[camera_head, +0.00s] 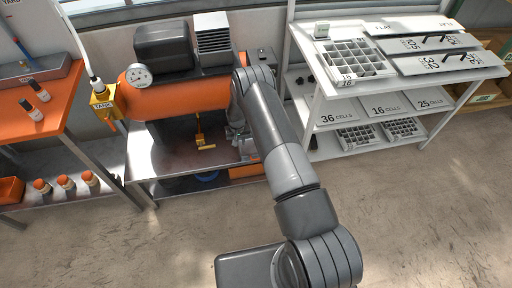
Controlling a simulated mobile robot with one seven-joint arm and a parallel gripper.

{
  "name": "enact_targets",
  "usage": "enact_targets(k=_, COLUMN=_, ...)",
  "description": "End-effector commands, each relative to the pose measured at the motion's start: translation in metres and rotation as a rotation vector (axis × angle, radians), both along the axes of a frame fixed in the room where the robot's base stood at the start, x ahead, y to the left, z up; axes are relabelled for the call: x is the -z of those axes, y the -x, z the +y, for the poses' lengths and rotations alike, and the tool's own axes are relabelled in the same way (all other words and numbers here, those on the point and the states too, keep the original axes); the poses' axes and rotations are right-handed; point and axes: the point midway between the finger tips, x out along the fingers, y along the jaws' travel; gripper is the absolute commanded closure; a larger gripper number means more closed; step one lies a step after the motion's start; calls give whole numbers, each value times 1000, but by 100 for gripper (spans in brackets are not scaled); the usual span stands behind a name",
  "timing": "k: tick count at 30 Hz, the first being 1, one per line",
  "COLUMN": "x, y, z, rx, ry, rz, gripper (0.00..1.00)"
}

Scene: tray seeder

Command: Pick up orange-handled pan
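I cannot make out a pan with an orange handle for certain. An orange piece (246,171) shows low under the metal bench, partly hidden by my arm, and I cannot tell what it belongs to. My arm reaches from the bottom right up toward the bench. My gripper (237,137) is small and partly hidden beside my forearm, over the right part of the bench top. Its fingers are too unclear to show whether it is open or holds anything.
The metal bench (165,163) carries an orange compressor tank (185,98) with a gauge. A white shelf rack (314,107) with trays stands right; an orange table (58,98) stands left. The front floor is clear.

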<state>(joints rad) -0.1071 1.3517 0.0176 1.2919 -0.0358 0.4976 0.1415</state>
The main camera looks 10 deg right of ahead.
Motion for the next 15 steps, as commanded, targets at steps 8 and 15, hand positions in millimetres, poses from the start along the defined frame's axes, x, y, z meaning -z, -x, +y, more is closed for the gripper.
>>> enact_targets(k=8, x=29, y=1, z=-2, rx=1, ry=0, rz=3, gripper=72)
enact_targets(k=15, x=56, y=0, z=-2, rx=1, ry=0, rz=2, gripper=72)
